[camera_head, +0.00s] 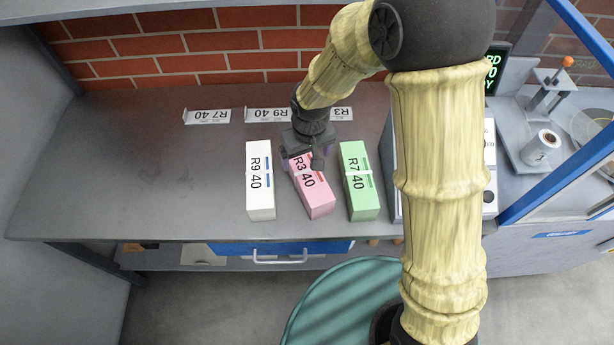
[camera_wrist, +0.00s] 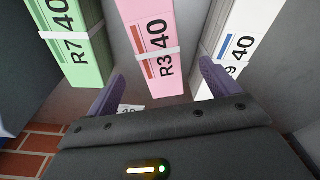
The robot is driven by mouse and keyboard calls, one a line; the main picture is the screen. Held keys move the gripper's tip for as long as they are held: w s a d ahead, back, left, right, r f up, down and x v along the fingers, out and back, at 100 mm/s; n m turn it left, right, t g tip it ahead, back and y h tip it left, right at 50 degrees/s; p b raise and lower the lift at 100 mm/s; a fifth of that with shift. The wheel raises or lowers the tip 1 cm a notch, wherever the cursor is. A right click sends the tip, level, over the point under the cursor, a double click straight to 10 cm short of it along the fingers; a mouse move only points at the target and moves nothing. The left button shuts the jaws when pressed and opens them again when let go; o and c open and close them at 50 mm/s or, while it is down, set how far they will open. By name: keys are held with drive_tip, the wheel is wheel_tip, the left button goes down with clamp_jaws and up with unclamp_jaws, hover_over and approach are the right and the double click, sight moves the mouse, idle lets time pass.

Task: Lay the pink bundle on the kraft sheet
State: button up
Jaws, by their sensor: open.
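The pink bundle (camera_head: 317,196), marked R3 40 with a white band, lies on the grey bench between a white and a green bundle, slightly turned. My gripper (camera_head: 303,161) is over its far end and hides part of it. In the wrist view the pink bundle (camera_wrist: 155,45) extends between the two purple fingers of my open gripper (camera_wrist: 160,88). The fingers stand apart on either side of its end; I see no grip on it. I cannot make out a kraft sheet for certain in either view.
The white bundle (camera_head: 260,180), marked R9 40, is close on the left. The green bundle (camera_head: 358,180), marked R7 40, is close on the right. Label cards, such as R7 40 (camera_head: 207,117), stand at the back before a brick wall (camera_head: 140,50). The bench's left side (camera_head: 120,165) is clear.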

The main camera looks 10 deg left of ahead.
sight(305, 169)
drive_tip(key=f, duration=0.6)
drive_tip(key=shift+w+a, duration=0.15)
drive_tip(key=shift+w, duration=0.15)
drive_tip(key=shift+f+p, duration=0.6)
drive_tip(key=shift+f, duration=2)
drive_tip(key=shift+c, duration=0.5)
drive_tip(key=shift+r, duration=0.1)
clamp_jaws()
drive_tip(key=shift+r+b, duration=0.35)
drive_tip(key=shift+r, duration=4.65)
